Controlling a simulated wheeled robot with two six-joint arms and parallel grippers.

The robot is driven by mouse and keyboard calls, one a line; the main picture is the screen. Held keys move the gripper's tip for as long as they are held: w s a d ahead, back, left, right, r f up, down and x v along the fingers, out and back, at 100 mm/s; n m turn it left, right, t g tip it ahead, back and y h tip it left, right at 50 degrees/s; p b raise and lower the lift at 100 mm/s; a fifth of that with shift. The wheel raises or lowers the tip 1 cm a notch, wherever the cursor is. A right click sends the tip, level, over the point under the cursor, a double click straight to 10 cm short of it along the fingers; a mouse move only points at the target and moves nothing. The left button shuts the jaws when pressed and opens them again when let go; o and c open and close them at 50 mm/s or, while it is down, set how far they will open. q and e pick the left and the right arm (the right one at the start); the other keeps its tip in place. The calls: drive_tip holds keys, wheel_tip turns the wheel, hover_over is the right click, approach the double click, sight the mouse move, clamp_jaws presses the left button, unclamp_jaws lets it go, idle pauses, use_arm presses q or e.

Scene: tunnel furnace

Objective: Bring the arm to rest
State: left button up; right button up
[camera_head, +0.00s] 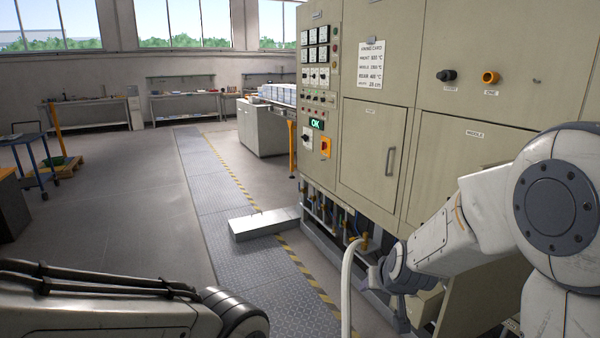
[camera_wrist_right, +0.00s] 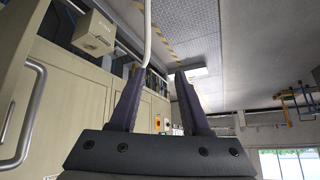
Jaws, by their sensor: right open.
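My right arm (camera_head: 462,225) comes in from the right in the head view and reaches down along the furnace front. Its wrist (camera_head: 395,272) is low, beside a white hose (camera_head: 347,285); the fingers are hard to make out there. In the right wrist view my right gripper (camera_wrist_right: 158,95) is open, with nothing seen held between its two dark fingers. The white hose (camera_wrist_right: 147,40) shows beyond the fingers there. My left arm (camera_head: 110,310) crosses the lower left of the head view; its gripper is out of view.
A yellow fitting (camera_head: 362,241) sits by the hose top. A low metal box (camera_head: 264,222) lies on the walkway (camera_head: 215,200).

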drive_tip(key=s+d+f+n+g, duration=0.1)
drive_tip(key=s+f+g, duration=0.1)
drive_tip(key=s, duration=0.6)
drive_tip(key=s+d+f+g, duration=0.1)
drive_tip(key=s+f+g, duration=0.15)
drive_tip(key=s, duration=0.55)
drive_tip(key=s+a+r+n+g+p, duration=0.3)
drive_tip(key=s+a+r+n, duration=0.4)
drive_tip(key=s+a, duration=0.7)
wheel_tip(320, 180, up, 2)
drive_tip(key=shift+s+r+y, duration=0.1)
drive_tip(key=shift+s+y, duration=0.1)
drive_tip(key=shift+y, duration=0.2)
drive_tip(key=shift+a, duration=0.15)
